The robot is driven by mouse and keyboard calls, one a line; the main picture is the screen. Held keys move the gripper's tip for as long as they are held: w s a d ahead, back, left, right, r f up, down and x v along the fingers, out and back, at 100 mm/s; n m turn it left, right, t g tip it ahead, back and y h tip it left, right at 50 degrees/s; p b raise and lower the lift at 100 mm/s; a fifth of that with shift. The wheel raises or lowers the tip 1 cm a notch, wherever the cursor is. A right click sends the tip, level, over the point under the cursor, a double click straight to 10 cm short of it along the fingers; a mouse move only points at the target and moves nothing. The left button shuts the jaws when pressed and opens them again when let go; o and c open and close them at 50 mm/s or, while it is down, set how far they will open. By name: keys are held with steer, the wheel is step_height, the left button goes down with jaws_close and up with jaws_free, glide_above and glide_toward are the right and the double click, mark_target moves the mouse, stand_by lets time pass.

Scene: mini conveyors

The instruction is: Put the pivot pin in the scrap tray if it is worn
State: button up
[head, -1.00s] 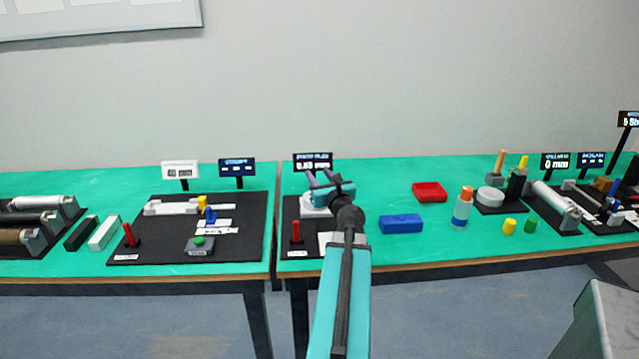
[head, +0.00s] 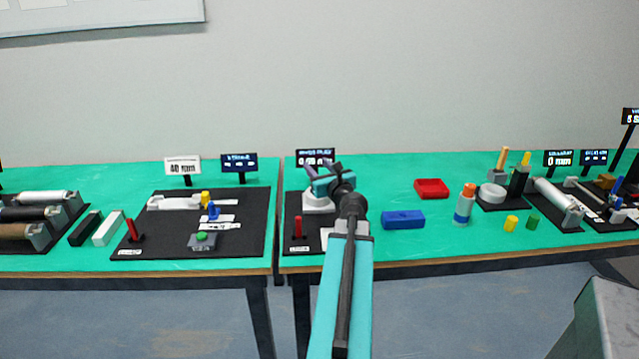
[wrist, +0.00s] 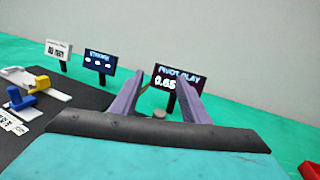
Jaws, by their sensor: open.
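My gripper (head: 319,168) is open above a white round base (head: 318,204) on a small black mat, at the left end of the right table. In the wrist view my gripper (wrist: 158,90) has its two purple fingers apart, with a small grey round top (wrist: 159,114) between and beyond them. This may be the pivot pin, but I cannot tell for sure. Behind it a display (wrist: 178,80) reads "PIVOT PLAY" and about 0.65. A shallow red tray (head: 431,187) lies to the right, seemingly empty. No label on it is legible.
A blue block (head: 403,220) lies right of my arm. A red post (head: 297,229) stands on the mat's front left. An orange-topped bottle (head: 464,204) and several fixtures stand further right. The left table holds a black mat (head: 250,225). Green surface around the red tray is clear.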

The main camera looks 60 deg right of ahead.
steer(key=w+r+n+y+p, duration=0.2)
steer(key=w+r+n+y, duration=0.1)
steer(key=w+n+y, duration=0.15)
steer(key=s+d+r+g+y+p, duration=0.1)
steer(key=s+r+g+y+p, duration=0.1)
steer(key=s+g+y+p, duration=0.3)
steer(key=s+g, duration=0.3)
steer(key=g, duration=0.2)
steer(key=shift+s+d+r, duration=0.25)
steer(key=shift+s+d, duration=0.05)
steer(key=shift+d, duration=0.1)
steer(key=shift+w+n, duration=0.1)
steer(key=shift+n, duration=0.15)
steer(key=shift+p+x, duration=0.85)
steer(key=shift+x, duration=3.4)
steer(key=shift+a, duration=0.1)
steer(key=shift+p+x, duration=0.9)
steer(key=shift+x, duration=1.7)
